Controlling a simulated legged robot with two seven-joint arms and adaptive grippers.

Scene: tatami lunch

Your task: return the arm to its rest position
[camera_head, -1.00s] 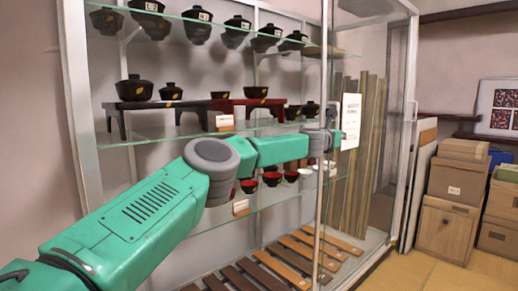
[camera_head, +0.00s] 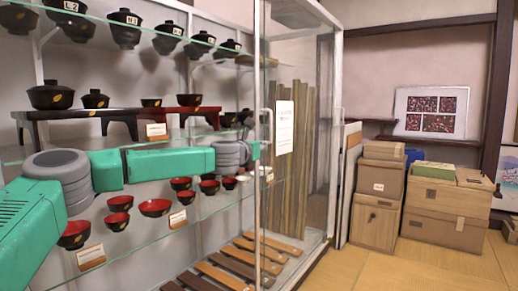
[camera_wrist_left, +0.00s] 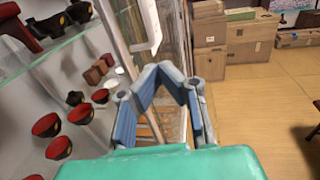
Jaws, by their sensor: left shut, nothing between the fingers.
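My green left arm reaches in from the left across the front of the glass display cabinet in the head view. My left gripper (camera_head: 255,150) is at its far end, small and partly hidden behind the wrist, near the cabinet's upright frame. In the left wrist view the blue-grey fingers of the left gripper (camera_wrist_left: 172,70) come together at their tips with nothing between them. My right gripper is in neither view.
The cabinet's glass shelf (camera_head: 215,198) bears several red-and-black bowls (camera_head: 155,207); lidded bowls stand above. A white door handle (camera_wrist_left: 146,28) is near the gripper. Wooden boxes (camera_head: 445,205) stand at the right. The tatami floor (camera_head: 420,265) in front is clear.

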